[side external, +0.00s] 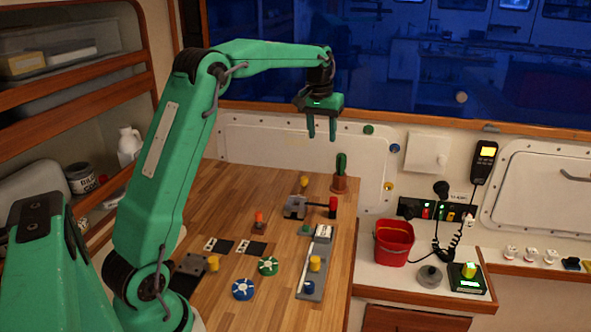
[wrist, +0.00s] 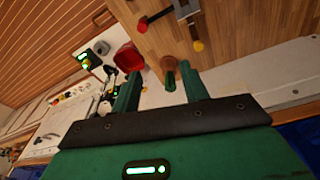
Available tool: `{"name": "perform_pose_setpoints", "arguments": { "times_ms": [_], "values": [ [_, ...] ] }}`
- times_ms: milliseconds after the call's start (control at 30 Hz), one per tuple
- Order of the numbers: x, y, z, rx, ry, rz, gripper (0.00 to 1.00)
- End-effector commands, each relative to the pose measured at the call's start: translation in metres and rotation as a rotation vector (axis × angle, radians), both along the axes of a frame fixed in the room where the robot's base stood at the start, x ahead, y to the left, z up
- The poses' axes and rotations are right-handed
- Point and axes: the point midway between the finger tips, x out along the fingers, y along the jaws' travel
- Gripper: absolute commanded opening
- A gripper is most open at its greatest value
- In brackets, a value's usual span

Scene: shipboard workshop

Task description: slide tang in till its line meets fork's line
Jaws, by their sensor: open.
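A grey metal block (side external: 296,206) stands on the wooden bench, with a dark bar running right to a red grip (side external: 333,207). They look like the fork and tang, but I cannot tell where one part ends. No marked lines can be made out. My gripper (side external: 322,138) is open and empty, fingers down, high above the far end of the bench. It is well clear of the block and grip.
A grey tray (side external: 313,278) with yellow and blue knobs, a green wheel (side external: 268,266), a blue wheel (side external: 243,289) and an orange piece (side external: 259,218) lie nearer. A red bucket (side external: 394,242) stands right.

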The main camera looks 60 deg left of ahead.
Motion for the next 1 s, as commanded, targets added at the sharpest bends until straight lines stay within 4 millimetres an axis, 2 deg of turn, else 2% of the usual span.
{"name": "perform_pose_setpoints", "arguments": {
  "times_ms": [33,300,600,800,1000],
  "values": [
    [0.006,0.011,-0.010,-0.005,0.010,0.019,0.44],
    [0.028,0.062,-0.056,-0.031,0.061,0.108,0.44],
    [0.036,0.113,-0.113,-0.060,0.111,0.201,0.44],
    [0.035,0.130,-0.135,-0.071,0.129,0.235,0.44],
    [0.035,0.133,-0.139,-0.073,0.132,0.242,0.44]
  ]
}}
